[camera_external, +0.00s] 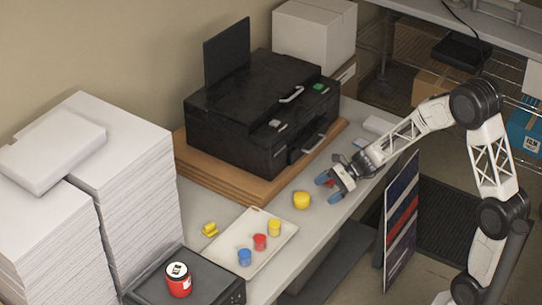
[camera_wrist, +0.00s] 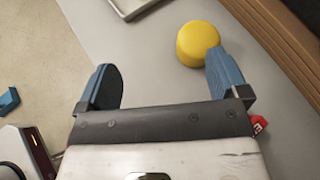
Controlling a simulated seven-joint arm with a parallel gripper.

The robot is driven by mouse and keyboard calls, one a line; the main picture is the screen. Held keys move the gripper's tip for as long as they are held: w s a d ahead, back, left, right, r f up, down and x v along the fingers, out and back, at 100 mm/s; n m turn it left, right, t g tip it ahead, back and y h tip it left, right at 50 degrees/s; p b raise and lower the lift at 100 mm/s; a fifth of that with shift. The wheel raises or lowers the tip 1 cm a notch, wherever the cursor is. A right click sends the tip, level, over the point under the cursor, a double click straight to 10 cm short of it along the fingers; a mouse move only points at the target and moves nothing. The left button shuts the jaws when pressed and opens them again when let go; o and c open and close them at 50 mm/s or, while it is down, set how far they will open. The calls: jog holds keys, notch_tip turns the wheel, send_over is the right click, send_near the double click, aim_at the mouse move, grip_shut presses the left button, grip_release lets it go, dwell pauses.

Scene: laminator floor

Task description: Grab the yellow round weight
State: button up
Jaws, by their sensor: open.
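A yellow round weight (camera_external: 301,200) stands on the grey table in front of the black machine. It also shows in the wrist view (camera_wrist: 198,43), just beyond the right fingertip, with a smooth domed top. My gripper (camera_external: 328,189) is just to the right of the weight in the external view, low over the table. In the wrist view my gripper (camera_wrist: 164,75) has its two blue fingers spread wide, with only bare table between them. The weight lies off toward the right finger, which partly overlaps its lower edge.
A cream tray (camera_external: 285,222) holds a yellow, a red and a blue small pot. A yellow object (camera_external: 209,230) lies left of it. The black machine (camera_external: 262,110) sits on wooden boards behind. A small red object (camera_wrist: 258,124) shows beside my gripper. The table's front edge is close.

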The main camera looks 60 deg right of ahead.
aim_at(304, 198)
jog(key=w+d+f+m+t, duration=0.1)
jog(key=w+d+f+m, duration=0.1)
jog(key=w+d+f, duration=0.1)
jog(key=shift+w+d+m+t, duration=0.1)
jog(key=shift+m+t, duration=0.3)
jog(key=shift+x, duration=1.3)
jog(key=shift+x, duration=2.55)
jog(key=shift+f, duration=0.1)
jog(key=c, duration=1.2)
